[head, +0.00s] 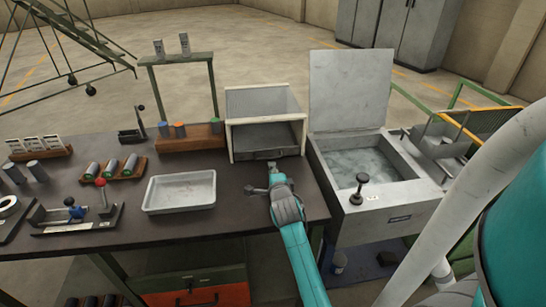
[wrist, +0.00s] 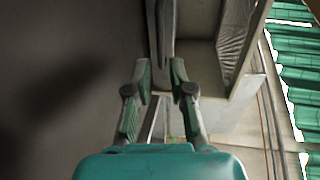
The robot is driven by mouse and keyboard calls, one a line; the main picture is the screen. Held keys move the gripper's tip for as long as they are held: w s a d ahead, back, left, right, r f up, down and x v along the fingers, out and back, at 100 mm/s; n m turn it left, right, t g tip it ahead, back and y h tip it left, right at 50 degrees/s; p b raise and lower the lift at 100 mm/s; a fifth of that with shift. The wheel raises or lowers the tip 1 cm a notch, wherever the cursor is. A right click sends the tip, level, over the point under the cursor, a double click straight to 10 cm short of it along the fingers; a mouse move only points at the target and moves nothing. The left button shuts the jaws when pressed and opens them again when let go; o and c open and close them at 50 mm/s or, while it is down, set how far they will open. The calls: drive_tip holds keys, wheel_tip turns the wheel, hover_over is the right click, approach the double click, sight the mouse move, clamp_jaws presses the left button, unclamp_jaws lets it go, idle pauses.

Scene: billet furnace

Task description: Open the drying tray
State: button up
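The drying unit (head: 296,135) is a white-framed box with mesh sides at the back right of the dark bench. A grey tray (head: 250,142) sits low inside it, its dark front facing me. I take this for the drying tray; it looks pushed in. My gripper (head: 266,178) is just in front of that front, low over the bench, fingers apart. In the wrist view my gripper (wrist: 159,68) points at a grey bar-like edge (wrist: 160,30) of the unit, which lies in line with the gap between the fingers. I cannot tell whether they touch it.
A white shallow pan (head: 180,207) stands left of my gripper. A wooden rack (head: 192,143) with coloured-top cylinders is left of the unit. A grey basin with a raised lid (head: 347,90) is at right, with a black knob (head: 361,180) at its front.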

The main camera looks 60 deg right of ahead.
sight(269, 158)
drive_tip(key=x, duration=0.9)
drive_tip(key=shift+w+d+f, duration=0.1)
drive_tip(key=shift+w+d, duration=0.05)
drive_tip(key=shift+d, duration=0.05)
clamp_jaws()
